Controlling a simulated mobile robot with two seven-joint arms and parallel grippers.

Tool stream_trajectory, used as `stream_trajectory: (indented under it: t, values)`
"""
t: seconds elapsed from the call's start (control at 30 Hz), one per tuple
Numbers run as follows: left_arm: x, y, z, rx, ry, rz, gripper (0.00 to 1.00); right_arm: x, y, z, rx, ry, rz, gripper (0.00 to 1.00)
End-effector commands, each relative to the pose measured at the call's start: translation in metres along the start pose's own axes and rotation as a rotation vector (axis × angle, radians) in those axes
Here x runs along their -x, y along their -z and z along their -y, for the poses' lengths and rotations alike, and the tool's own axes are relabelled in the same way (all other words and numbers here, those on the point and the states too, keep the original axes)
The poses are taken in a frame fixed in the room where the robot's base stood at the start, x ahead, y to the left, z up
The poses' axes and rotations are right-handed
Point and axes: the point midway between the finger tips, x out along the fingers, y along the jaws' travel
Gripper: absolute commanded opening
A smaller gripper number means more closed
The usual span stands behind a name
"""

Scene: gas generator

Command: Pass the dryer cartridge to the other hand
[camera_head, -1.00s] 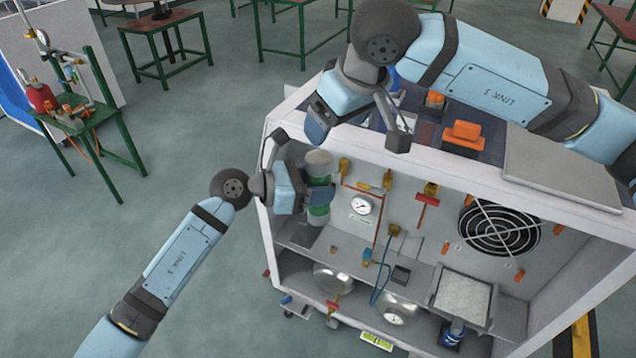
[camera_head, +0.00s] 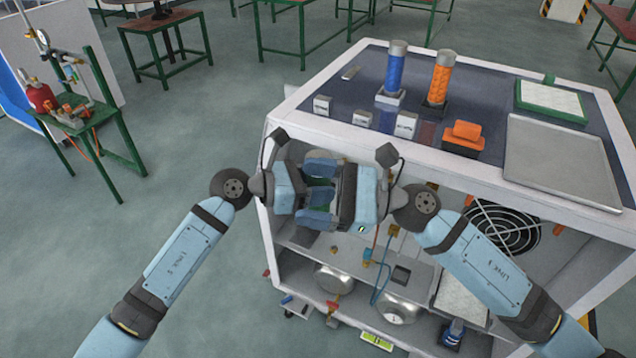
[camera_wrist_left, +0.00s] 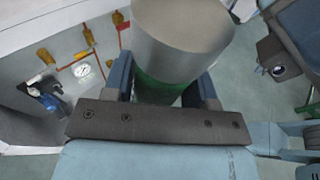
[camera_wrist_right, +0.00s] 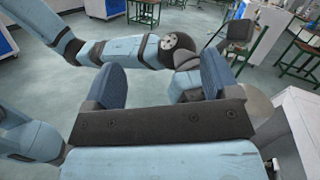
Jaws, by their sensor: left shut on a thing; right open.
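The dryer cartridge (camera_wrist_left: 185,35) shows in the left wrist view as a thick cylinder with a grey end and a green body. My left gripper (camera_head: 308,195) is shut on its green part, with a finger on each side. In the head view the grippers hide most of the cartridge. My right gripper (camera_head: 325,190) faces the left one from the right, close to it. Its fingers are spread wide in the right wrist view (camera_wrist_right: 163,85), where my left gripper shows behind them. I cannot tell whether the right fingers touch the cartridge.
Both grippers are at the open front of the white cabinet (camera_head: 335,135), near its left side. On its top stand a blue column (camera_head: 394,72), an orange column (camera_head: 439,80), an orange block (camera_head: 464,137) and a metal tray (camera_head: 560,160). Gauges and pipes fill the inside.

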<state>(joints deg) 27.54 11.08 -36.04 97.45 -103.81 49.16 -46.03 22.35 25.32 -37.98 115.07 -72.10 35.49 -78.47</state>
Motion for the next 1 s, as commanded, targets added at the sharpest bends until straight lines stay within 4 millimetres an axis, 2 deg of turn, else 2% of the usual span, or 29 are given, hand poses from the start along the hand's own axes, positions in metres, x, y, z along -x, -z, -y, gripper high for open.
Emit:
stream_trajectory:
  t: [0.03,0.17,0.2,0.27,0.3,0.37,0.47,0.6,0.77,0.8,0.9,1.0]
  values:
    - [0.000,-0.001,0.000,-0.001,0.000,0.001,0.18,0.014,0.013,0.000,-0.155,0.095,0.035,0.82]
    - [0.000,-0.001,0.000,-0.001,0.000,0.001,0.18,0.055,0.045,0.004,-0.587,0.350,0.162,0.82]
    - [0.000,-0.001,0.000,-0.001,0.000,0.001,0.18,0.064,0.056,0.001,-0.786,0.418,0.243,0.82]
    - [0.000,-0.001,0.000,-0.001,0.000,0.001,0.18,0.083,0.077,-0.004,-1.068,0.526,0.363,0.82]
    - [0.000,-0.001,0.000,-0.001,0.000,0.001,0.18,0.097,0.093,-0.009,-1.252,0.598,0.446,0.82]
    - [0.000,-0.001,0.000,-0.001,0.000,0.001,0.18,0.117,0.116,-0.019,-1.494,0.694,0.566,0.82]
    - [0.000,-0.001,0.000,-0.001,0.000,0.001,0.18,0.148,0.154,-0.043,-1.833,0.836,0.759,0.82]
    - [0.000,-0.001,0.000,-0.001,0.000,0.001,0.18,0.185,0.202,-0.089,-2.219,1.019,1.037,0.82]
    - [0.000,-0.001,0.000,-0.001,0.000,0.001,0.18,0.219,0.243,-0.149,-2.539,1.201,1.363,0.82]
    - [0.000,-0.001,0.000,-0.001,0.000,0.001,0.18,0.225,0.250,-0.163,2.476,-1.181,-1.371,0.82]
    - [0.000,-0.001,0.000,-0.001,0.000,0.001,0.18,0.237,0.264,-0.193,2.282,-1.110,-1.354,0.82]
    - [0.000,-0.001,0.000,-0.001,0.000,0.001,0.18,0.244,0.272,-0.213,2.153,-1.064,-1.342,0.82]
